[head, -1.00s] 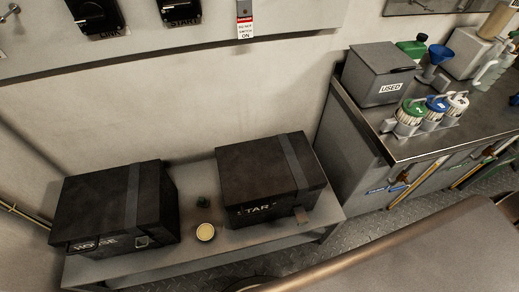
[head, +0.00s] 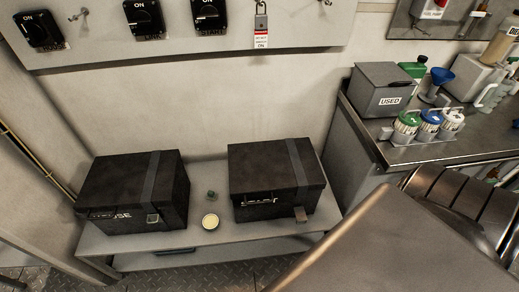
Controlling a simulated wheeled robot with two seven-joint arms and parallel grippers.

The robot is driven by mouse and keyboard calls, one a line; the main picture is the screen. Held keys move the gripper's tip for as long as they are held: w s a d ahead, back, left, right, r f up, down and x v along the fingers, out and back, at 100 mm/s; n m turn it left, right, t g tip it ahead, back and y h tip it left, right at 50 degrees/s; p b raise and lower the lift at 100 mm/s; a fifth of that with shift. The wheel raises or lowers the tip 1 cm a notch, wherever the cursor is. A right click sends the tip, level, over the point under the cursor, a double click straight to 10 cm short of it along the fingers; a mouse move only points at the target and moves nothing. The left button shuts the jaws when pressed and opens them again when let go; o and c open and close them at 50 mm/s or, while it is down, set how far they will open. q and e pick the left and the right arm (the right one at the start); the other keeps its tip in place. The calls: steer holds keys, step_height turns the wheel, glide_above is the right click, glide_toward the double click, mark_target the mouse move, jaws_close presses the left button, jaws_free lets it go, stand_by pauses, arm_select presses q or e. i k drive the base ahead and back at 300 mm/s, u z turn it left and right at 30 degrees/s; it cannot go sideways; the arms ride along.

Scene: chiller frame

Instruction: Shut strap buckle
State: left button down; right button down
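Two dark battery boxes stand on a low grey bench. The left box (head: 115,185) has partly covered lettering ending in "SE". A dark strap (head: 152,176) runs over its lid and ends in a small greyish buckle (head: 153,218) low on its front. The right box (head: 262,166) has lettering I cannot read clearly. Its grey strap (head: 297,162) leads down to a small brownish buckle piece (head: 301,214) that seems to stick out from the front. Both buckles are too small to tell whether they are open or shut. Neither gripper is in view.
The bench (head: 200,240) holds a pale round tin (head: 210,221) and a small dark green item (head: 211,195) between the boxes. A metal counter (head: 390,153) with a grey "USED" bin (head: 380,92) stands at right. Switches (head: 146,22) hang above. A large grey form covers the lower right.

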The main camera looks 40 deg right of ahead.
mark_target(300, 213)
steer(key=u, duration=0.05)
steer(key=k, duration=0.7)
steer(key=z, duration=0.55)
steer(key=k, duration=1)
steer(key=u, duration=0.85)
steer(key=i, duration=1.1)
steer(key=z, duration=0.7)
